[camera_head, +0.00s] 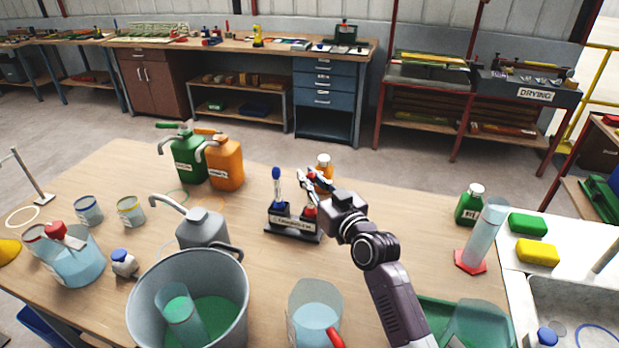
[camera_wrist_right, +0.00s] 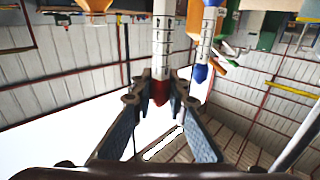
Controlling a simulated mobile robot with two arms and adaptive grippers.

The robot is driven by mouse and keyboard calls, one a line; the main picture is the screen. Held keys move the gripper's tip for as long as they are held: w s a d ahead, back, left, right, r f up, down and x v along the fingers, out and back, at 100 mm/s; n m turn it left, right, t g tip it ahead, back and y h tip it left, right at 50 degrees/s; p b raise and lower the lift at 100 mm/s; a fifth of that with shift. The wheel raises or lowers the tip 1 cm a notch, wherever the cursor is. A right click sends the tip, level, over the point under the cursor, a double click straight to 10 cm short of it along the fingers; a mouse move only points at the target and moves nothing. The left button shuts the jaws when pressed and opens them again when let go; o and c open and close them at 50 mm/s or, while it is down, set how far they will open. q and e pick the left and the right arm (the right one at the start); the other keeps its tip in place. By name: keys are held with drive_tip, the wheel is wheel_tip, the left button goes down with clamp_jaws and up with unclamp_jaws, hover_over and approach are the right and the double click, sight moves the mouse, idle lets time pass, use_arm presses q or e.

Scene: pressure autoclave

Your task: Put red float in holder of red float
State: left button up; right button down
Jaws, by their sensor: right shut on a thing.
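My right gripper (camera_head: 308,181) is shut on the red float, whose red end (camera_wrist_right: 159,92) sits between the fingertips (camera_wrist_right: 160,98) in the right wrist view. Its white graduated stem shows past the fingers. In the head view the fingers hide most of the float. A dark labelled holder (camera_head: 293,232) stands on the table just below the gripper. A blue float (camera_head: 277,178) stands upright in its left side. A red part (camera_head: 310,208) shows at its right side; I cannot tell whether the float is seated. My left gripper is not in view.
An orange bottle (camera_head: 323,166) stands close behind the gripper. Green (camera_head: 188,162) and orange (camera_head: 226,166) jerrycans stand at the back left. A grey jug (camera_head: 202,229) and metal bucket (camera_head: 145,290) are at front left. A clear beaker (camera_head: 316,300) stands in front. Table right of the arm is partly clear.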

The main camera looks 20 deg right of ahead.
drive_tip(key=shift+f, duration=0.15)
drive_tip(key=c, duration=1.9)
unclamp_jaws()
drive_tip(key=shift+r, duration=0.2)
drive_tip(key=s, duration=0.3)
drive_tip(key=s+d+b, duration=0.1)
drive_tip(key=s, duration=0.2)
drive_tip(key=shift+s+d+f, duration=0.1)
drive_tip(key=shift+s+d, duration=0.05)
drive_tip(key=shift+s, duration=0.55)
